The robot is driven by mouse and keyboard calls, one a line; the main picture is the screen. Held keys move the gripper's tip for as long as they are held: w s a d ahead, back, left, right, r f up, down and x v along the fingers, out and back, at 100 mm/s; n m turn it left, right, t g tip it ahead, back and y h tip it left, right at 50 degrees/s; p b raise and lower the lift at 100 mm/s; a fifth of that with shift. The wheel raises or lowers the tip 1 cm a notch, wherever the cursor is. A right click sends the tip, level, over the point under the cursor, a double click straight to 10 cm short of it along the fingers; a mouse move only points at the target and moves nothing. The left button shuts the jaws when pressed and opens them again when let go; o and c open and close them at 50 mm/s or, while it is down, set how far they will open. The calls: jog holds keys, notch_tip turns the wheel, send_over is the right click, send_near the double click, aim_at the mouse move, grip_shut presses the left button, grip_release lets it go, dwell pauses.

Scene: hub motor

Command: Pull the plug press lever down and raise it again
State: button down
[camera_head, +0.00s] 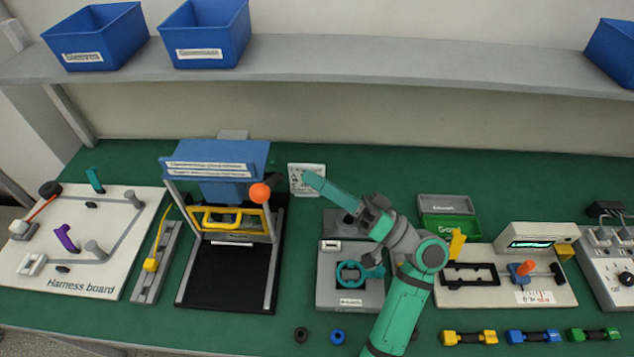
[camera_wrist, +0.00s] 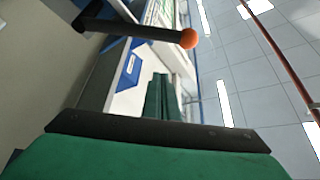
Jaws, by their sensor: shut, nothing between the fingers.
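The plug press has a blue top (camera_head: 215,165), pale posts and a black base plate (camera_head: 222,277). Its lever ends in an orange ball knob (camera_head: 260,193) on the press's right side. In the wrist view the lever's black bar (camera_wrist: 135,32) runs across the upper part to the orange knob (camera_wrist: 189,39). My gripper (camera_head: 309,175) is shut and empty, pointing up and left, to the right of the knob and apart from it. Its closed green fingers (camera_wrist: 161,98) show in the wrist view below the lever.
A yellow handle frame (camera_head: 232,219) sits between the press posts. The harness board (camera_head: 120,262) lies to the left. A grey fixture (camera_head: 335,262) stands beneath my arm. Bins (camera_head: 447,207) and a display station (camera_head: 535,235) are to the right. A shelf (camera_head: 330,62) spans the back.

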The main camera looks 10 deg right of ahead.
jog(key=w+a, duration=0.1)
jog(key=a, duration=0.5)
jog(key=shift+w+a, duration=0.3)
jog(key=shift+a, duration=0.1)
jog(key=shift+f, duration=0.1)
